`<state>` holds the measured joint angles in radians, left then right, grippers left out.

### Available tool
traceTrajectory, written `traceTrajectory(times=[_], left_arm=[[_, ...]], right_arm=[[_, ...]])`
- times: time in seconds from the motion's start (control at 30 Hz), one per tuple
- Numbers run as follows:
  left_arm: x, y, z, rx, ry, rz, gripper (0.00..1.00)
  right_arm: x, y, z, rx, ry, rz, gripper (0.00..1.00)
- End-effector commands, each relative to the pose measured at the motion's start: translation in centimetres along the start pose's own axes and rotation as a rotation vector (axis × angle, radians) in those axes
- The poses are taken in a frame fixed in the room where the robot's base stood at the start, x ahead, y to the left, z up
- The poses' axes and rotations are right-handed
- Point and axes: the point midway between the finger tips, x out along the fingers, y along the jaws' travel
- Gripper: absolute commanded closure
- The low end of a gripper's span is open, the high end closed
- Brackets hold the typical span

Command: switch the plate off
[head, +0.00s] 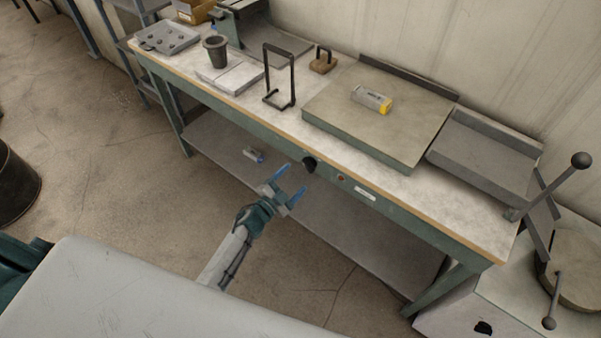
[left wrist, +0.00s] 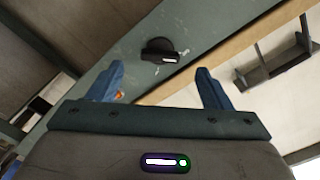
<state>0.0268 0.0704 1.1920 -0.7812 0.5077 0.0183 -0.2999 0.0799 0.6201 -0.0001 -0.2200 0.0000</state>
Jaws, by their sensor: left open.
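The plate (head: 345,124) is a broad, flat grey-green slab on the workbench. A black rotary knob (head: 309,164) sits on the bench's green front panel, below and to the left of the plate. It also shows in the left wrist view (left wrist: 158,50), with a white mark on its face. A small red button or light (head: 341,178) is on the panel to the right of the knob. My left gripper (head: 291,183) is open and empty, its blue fingers pointing towards the knob and apart from it. The knob lies ahead between the fingers in the wrist view. My right gripper is out of view.
A yellow-and-grey cylinder (head: 371,99) lies on the plate. A black wire frame (head: 279,76), a dark cup (head: 216,51) and a grey tray (head: 482,158) stand on the bench. A small object (head: 253,154) lies on the lower shelf. The floor before the bench is clear.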

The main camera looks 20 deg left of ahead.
Motion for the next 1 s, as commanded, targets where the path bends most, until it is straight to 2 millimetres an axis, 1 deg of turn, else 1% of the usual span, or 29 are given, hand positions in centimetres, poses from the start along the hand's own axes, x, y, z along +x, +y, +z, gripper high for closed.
traceTrajectory(times=[0.03,0.1,0.2,0.3,0.43,0.9,0.97,1.0], left_arm=[[-1.1,0.2,0.2,0.002,-0.001,0.001,0.27],[-2.2,0.1,0.1,0.000,-0.001,0.001,0.27],[-3.5,0.1,0.1,0.000,-0.001,0.000,0.27],[-4.3,0.1,0.1,0.000,0.000,0.000,0.27],[-4.7,0.0,0.0,-0.001,0.000,0.000,0.27],[-4.7,0.0,0.0,-0.002,0.000,0.000,0.27],[-4.8,0.2,0.3,-0.007,-0.008,0.001,0.27],[-5.1,0.6,0.8,-0.018,-0.023,0.003,0.27]], right_arm=[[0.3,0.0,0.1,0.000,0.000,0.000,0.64],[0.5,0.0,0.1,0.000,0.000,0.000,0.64],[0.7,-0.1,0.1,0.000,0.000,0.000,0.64],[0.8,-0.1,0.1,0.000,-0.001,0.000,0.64],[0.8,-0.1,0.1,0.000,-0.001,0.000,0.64],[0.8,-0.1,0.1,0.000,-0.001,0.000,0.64],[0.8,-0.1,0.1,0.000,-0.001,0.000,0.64],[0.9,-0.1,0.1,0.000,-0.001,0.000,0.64]])
